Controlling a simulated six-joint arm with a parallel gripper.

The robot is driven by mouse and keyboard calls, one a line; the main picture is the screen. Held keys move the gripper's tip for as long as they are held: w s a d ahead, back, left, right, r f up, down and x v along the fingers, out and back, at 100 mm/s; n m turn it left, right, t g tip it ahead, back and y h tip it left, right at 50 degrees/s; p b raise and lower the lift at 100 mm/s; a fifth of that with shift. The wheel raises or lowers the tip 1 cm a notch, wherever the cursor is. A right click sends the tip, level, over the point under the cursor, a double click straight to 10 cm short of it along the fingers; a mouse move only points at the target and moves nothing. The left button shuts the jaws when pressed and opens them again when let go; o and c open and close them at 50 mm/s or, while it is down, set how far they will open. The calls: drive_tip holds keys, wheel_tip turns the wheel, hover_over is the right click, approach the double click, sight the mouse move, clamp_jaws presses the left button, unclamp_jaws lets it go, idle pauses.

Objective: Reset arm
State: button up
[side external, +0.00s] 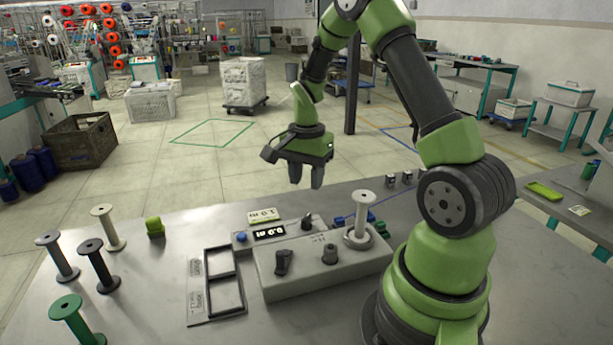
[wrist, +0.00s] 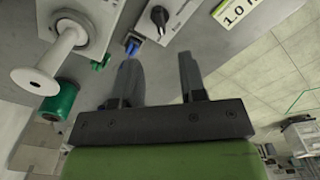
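My gripper (side external: 306,180) hangs above the far side of the metal table, pointing down, clear of everything. In the wrist view its two fingers (wrist: 158,68) stand apart with nothing between them. The grey winder box (side external: 320,262) sits on the table below. A white bobbin (side external: 361,222) stands upright at the winder's right end; it also shows at the upper left of the wrist view (wrist: 62,48). Loose bobbins stand upright at the table's left: grey (side external: 60,258), black (side external: 98,266), cream (side external: 108,228) and green (side external: 76,318).
A black-framed tray (side external: 243,297) lies left of the winder. A wooden crate (side external: 80,143) is on the floor. The air around my gripper is free.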

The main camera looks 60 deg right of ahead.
drive_tip(key=s+a+r+n+t, duration=0.35)
drive_tip(key=a+r+n, duration=0.35)
drive_tip(key=a+r, duration=0.6)
drive_tip(key=s+a+r+n+t+y, duration=0.2)
drive_tip(key=s+a+r+n, duration=0.3)
drive_tip(key=s, duration=0.4)
drive_tip(key=shift+a+r+n+t, duration=0.25)
drive_tip(key=shift+a+n+t, duration=0.6)
drive_tip(key=shift+n, duration=0.25)
